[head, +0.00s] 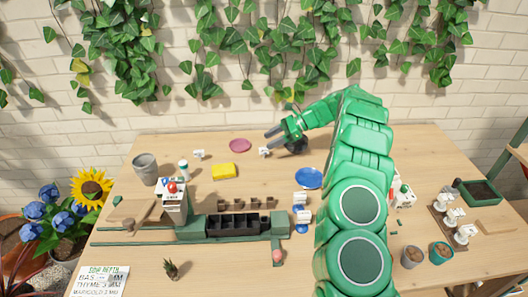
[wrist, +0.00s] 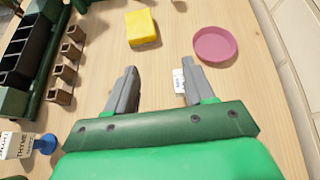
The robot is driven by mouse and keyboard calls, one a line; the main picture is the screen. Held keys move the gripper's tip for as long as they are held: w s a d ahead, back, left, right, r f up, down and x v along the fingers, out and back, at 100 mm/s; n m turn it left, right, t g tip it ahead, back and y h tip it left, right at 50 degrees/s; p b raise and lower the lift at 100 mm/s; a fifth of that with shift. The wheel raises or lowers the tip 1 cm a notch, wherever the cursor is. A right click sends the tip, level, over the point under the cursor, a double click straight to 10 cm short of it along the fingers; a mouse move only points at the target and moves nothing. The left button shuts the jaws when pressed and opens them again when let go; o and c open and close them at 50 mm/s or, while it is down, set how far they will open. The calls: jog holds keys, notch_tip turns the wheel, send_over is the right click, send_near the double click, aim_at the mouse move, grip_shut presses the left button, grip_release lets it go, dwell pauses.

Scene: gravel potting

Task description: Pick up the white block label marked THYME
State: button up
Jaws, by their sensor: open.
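My gripper (head: 272,133) is open and low over the back of the table, pointing left. In the wrist view, its two fingers (wrist: 155,92) are spread apart. A small white block label (wrist: 178,82) stands between them, close beside the right finger; its lettering is too small to read. It also shows in the head view (head: 264,152). At the wrist view's left edge, another white block label (wrist: 21,146) reads THYME, outside the fingers and beside something blue. White blocks near the blue plate show in the head view, but their lettering is unreadable.
A pink saucer (wrist: 215,45) and yellow sponge (wrist: 143,27) lie ahead of my fingers. A blue plate (head: 309,177) is near my arm. A green rack with dark compartments (head: 231,225) and several small brown pots stand toward the front. Bare wood surrounds the sponge.

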aim_at(260, 151)
jog(key=shift+m, duration=0.7)
jog(key=f, duration=0.1)
jog(key=w+d+f, duration=0.2)
jog(key=f, duration=0.1)
jog(key=shift+w, duration=0.1)
jog(key=shift+w+x, duration=0.15)
jog(key=shift+x, duration=1.8)
jog(key=shift+w+x, duration=0.1)
jog(key=shift+x, duration=1.85)
jog(key=shift+f, duration=0.1)
grip_shut()
jog(key=shift+d, duration=0.1)
